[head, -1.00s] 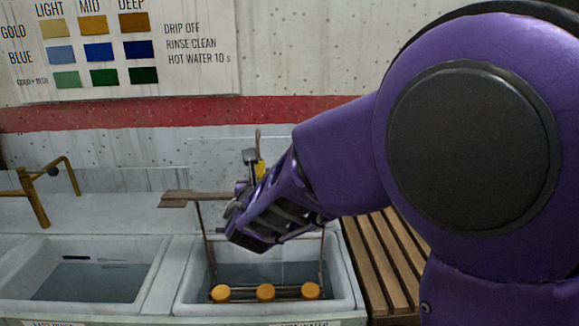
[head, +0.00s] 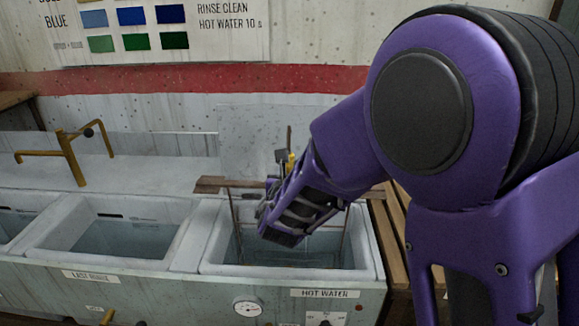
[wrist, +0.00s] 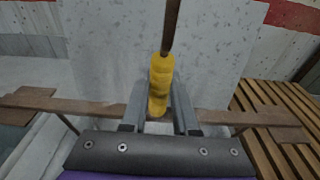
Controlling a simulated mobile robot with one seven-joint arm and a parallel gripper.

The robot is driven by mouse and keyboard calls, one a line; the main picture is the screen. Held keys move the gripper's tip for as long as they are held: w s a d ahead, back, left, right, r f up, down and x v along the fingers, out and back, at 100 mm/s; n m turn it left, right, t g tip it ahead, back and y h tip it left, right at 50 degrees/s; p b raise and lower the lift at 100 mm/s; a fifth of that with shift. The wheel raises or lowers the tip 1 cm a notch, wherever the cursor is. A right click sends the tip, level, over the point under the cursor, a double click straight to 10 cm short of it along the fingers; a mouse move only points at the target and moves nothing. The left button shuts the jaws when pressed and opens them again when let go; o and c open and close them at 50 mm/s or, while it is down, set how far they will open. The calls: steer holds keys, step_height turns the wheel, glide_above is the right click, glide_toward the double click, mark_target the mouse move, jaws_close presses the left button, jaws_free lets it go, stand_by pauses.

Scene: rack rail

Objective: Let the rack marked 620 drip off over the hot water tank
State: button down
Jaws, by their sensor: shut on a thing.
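My gripper (head: 284,160) is shut on the yellow handle (wrist: 160,80) of a rack, seen up close between the two fingers in the wrist view. The rack has a brown crossbar (head: 225,185), which also runs left and right of the fingers in the wrist view (wrist: 80,105). Thin side rods (head: 238,228) go down from it into the hot water tank (head: 372,250), labelled HOT WATER. The rack's lower part is hard to make out inside the tank. No number 620 is readable. My arm hides part of the rack.
The last rinse tank (head: 190,245) stands left of the hot water tank, with a brass tap (head: 72,155) behind it. A slatted wooden bench (head: 395,225) is close on the right. A colour chart (head: 165,35) hangs on the back wall.

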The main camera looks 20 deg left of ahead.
steer(key=shift+r, duration=0.15)
step_height(320, 180, up, 18)
steer(key=p, duration=1)
steer(key=shift+p, duration=0.35)
stand_by(3.9)
